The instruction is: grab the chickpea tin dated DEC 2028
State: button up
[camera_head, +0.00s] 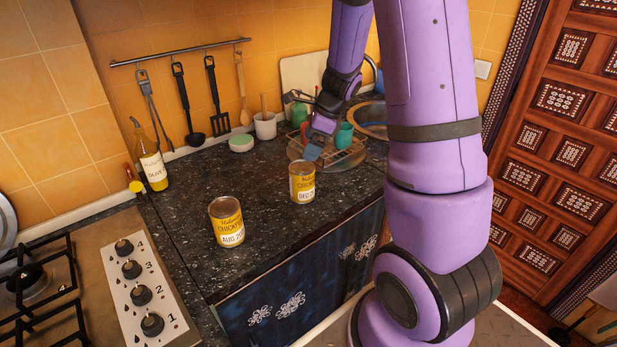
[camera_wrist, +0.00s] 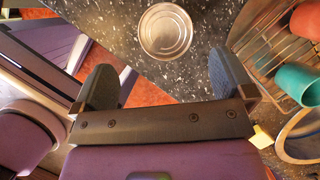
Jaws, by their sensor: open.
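Two yellow chickpea tins stand upright on the dark speckled counter. In the head view, the right tin (camera_head: 302,183) has a label starting "DEC 20"; its last digits are not readable. The left tin (camera_head: 227,222) reads "AUG 20", the rest unclear. My gripper (camera_head: 313,150) is above and just behind the right tin. In the wrist view, my gripper (camera_wrist: 161,66) is open and empty, its two blue-grey fingers apart. A round metal tin top (camera_wrist: 165,31) lies ahead of the gap between them, not between the fingers; from its place near the rack it appears to be the DEC tin.
A dish rack (camera_head: 343,157) with cups stands behind and right of the right tin. It also shows in the wrist view (camera_wrist: 262,42), beside the right finger. An oil bottle (camera_head: 153,170) and the stove (camera_head: 40,290) are at the left. The counter between is clear.

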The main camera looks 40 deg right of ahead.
aim_at(302, 167)
jog(key=shift+w+d+f, duration=0.1)
jog(key=shift+d+f, duration=0.05)
jog(key=shift+f, duration=0.25)
jog(key=shift+d+x, duration=0.1)
jog(key=shift+x, duration=2.45)
jog(key=shift+d+x, duration=0.15)
jog(key=shift+x, duration=2.4)
jog(key=c, duration=1.2)
jog(key=shift+o, duration=0.2)
jog(key=shift+r, duration=0.1)
